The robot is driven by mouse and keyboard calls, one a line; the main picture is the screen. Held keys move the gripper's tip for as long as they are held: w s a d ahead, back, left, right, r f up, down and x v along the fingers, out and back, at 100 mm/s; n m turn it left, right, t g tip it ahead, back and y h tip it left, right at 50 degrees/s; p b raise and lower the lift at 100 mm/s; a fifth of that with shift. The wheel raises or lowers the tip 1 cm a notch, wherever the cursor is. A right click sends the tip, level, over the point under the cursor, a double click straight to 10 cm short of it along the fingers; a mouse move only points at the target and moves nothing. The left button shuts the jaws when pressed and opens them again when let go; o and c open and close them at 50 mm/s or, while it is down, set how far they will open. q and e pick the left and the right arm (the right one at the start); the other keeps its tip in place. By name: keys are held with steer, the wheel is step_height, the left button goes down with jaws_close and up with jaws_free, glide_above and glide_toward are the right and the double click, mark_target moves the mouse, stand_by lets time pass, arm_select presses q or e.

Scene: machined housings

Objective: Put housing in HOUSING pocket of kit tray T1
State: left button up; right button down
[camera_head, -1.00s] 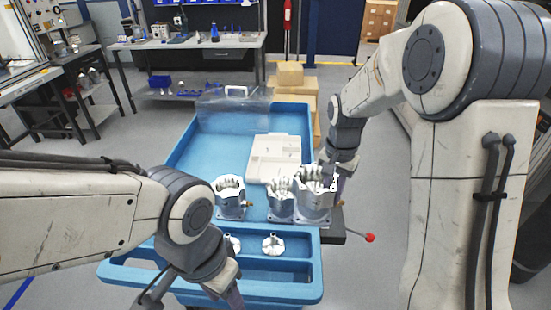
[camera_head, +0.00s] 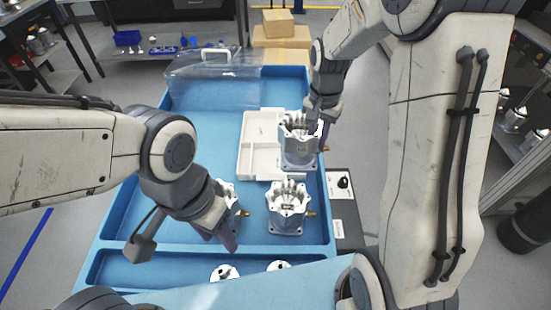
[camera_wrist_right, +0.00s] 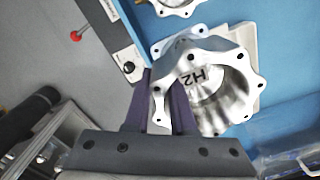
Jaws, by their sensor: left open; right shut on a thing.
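My right gripper (camera_head: 318,118) is shut on the rim of a silver machined housing (camera_head: 299,150). The housing is upright at the right part of the white kit tray (camera_head: 244,168); whether it touches the tray is not clear. In the right wrist view, the dark fingers (camera_wrist_right: 170,108) grip the wall of this housing (camera_wrist_right: 228,88), which bears the mark "H2". The tray's pocket labels cannot be read. My left gripper (camera_head: 226,240) is open, in front of another housing (camera_head: 234,206), which its arm partly hides.
A third housing (camera_head: 288,212) stands upright on the blue cart (camera_head: 190,95), nearer than the tray. Small metal parts (camera_head: 225,272) lie in the front compartment. A clear lid (camera_head: 213,68) stands at the back. A black panel (camera_head: 343,183) adjoins the cart's right edge.

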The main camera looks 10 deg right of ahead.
steer(key=shift+w+f+b, duration=0.2)
steer(key=shift+f, duration=0.3)
steer(key=shift+w+f+b, duration=0.2)
steer(key=shift+f, duration=0.3)
steer(key=shift+w+a+f, duration=0.1)
steer(key=shift+w+f, duration=0.1)
steer(key=shift+w, duration=0.05)
steer(key=w+a+f+p, duration=0.4)
steer(key=w+a+f, duration=0.1)
steer(key=w+f, duration=0.5)
steer(key=shift+f, duration=0.45)
steer(key=c, duration=0.8)
jaws_free()
steer(key=shift+s+f, duration=0.1)
steer(key=shift+o, duration=0.2)
